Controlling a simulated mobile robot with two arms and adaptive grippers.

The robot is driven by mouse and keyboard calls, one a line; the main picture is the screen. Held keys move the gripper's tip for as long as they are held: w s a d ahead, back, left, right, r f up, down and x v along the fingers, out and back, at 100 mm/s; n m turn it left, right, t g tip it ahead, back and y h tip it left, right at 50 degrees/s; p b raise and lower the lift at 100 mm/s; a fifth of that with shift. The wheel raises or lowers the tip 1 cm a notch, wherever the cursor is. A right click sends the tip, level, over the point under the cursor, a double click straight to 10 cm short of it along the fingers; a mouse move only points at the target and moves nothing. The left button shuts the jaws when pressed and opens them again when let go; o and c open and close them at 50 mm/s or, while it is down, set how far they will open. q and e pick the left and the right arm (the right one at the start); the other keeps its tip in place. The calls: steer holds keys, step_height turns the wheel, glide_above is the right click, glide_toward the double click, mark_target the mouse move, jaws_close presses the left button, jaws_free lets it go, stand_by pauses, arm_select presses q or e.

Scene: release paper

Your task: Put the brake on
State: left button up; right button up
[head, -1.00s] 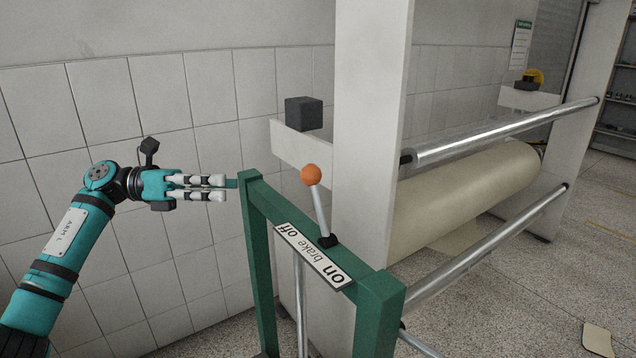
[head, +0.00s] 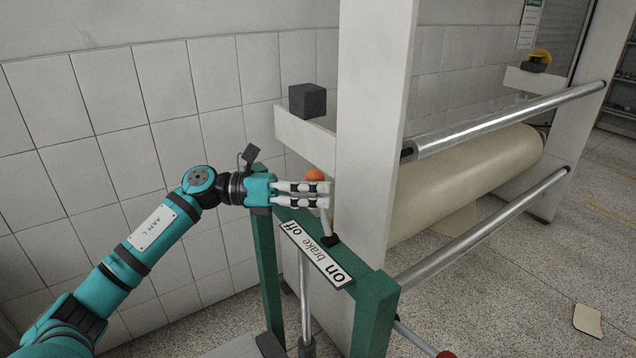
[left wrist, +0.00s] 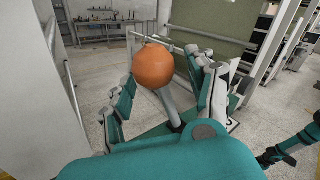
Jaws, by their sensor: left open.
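The brake lever has an orange ball knob (head: 314,175) on a grey rod (head: 327,225), rising from a black pivot on the green frame (head: 375,300). It leans toward the "off" end of the label plate (head: 313,254); "on" is at the nearer right end. My left gripper (head: 328,195) reaches in from the left at the lever, just below the knob. In the left wrist view its open fingers stand either side of the knob (left wrist: 153,66) and rod. Contact cannot be told. Part of my right arm (left wrist: 290,146) shows at the lower right there; its jaw state is unclear.
A white upright post (head: 372,120) stands right behind the lever. A large paper roll (head: 465,185) and metal bars (head: 500,120) lie to the right. A dark block (head: 307,100) sits on a ledge behind. The tiled wall is at left.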

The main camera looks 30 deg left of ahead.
arm_select(q)
steer(key=shift+d, duration=0.1)
jaws_close()
stand_by(0.4)
steer(key=shift+w+d, duration=0.1)
steer(key=shift+w, duration=0.05)
